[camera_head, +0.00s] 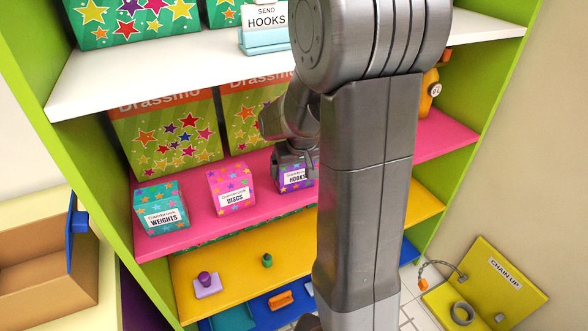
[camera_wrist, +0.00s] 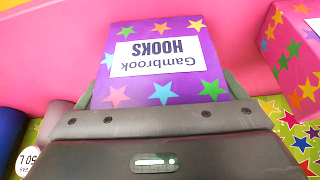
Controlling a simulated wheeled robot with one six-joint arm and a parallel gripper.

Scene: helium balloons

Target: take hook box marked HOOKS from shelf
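The hook box, purple with colored stars and a white label reading "Gambrook HOOKS" (camera_head: 297,180), is at the right end of a row of boxes on the pink shelf (camera_head: 250,209). It fills the middle of the wrist view (camera_wrist: 160,65), with its label upside down. My gripper (camera_head: 290,160) is at the box in the head view, partly hidden by my arm. In the wrist view my gripper's fingers (camera_wrist: 161,92) lie along both sides of the box. I cannot tell whether they press on it. The box's base is hidden.
The pink DISCS box (camera_head: 231,188) stands just left of the hook box, with the teal WEIGHTS box (camera_head: 160,208) beyond it. A white shelf (camera_head: 160,70) is above and a yellow shelf (camera_head: 225,275) below. An open cardboard box (camera_head: 50,268) is at left.

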